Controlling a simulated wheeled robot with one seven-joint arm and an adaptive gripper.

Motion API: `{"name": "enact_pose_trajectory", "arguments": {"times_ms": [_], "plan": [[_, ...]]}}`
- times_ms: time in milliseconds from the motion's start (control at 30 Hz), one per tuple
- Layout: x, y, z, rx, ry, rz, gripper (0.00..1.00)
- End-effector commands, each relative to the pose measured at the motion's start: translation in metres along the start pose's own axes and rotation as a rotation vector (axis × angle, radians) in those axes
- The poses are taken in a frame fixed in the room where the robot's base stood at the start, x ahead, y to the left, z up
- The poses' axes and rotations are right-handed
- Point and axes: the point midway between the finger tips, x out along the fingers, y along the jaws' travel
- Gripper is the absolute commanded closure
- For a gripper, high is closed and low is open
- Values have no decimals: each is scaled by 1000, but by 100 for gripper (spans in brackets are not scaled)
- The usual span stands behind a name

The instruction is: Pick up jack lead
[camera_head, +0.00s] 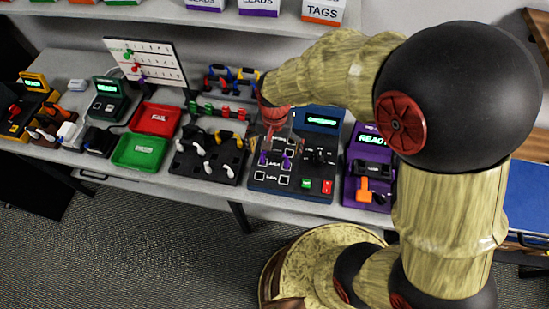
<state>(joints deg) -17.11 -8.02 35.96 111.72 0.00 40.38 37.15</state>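My arm reaches from the right over the bench, and its end hangs above the dark panel (291,187) with purple plugs, sockets and a lit screen. My gripper (272,142) is small and partly blurred into the panel behind it, so I cannot tell whether its fingers are open or hold anything. Two purple plugs (287,161) stand on the panel just below and right of the gripper. To the left, a black holder board (200,172) carries several leads with white ends (228,170). I cannot tell for sure which of these is the jack lead.
A red tray (155,119) and a green tray (140,151) lie left of the black board. A purple device (364,193) stands right of the panel. A rack with coloured handles (233,80) and a white pegboard (146,63) stand behind. Bare bench (205,192) shows along the front.

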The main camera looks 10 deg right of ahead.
Motion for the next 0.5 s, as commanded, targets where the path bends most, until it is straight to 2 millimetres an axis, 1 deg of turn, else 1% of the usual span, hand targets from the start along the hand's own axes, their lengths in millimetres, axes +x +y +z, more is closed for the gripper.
{"name": "enact_pose_trajectory", "arguments": {"times_ms": [33,167,333,400,500], "plan": [[5,0,0,0,-1,0,5],[14,0,2,-1,0,0,5],[38,2,8,-1,-2,2,5],[48,2,7,-1,-1,1,5],[56,1,7,-1,-1,0,5]]}}
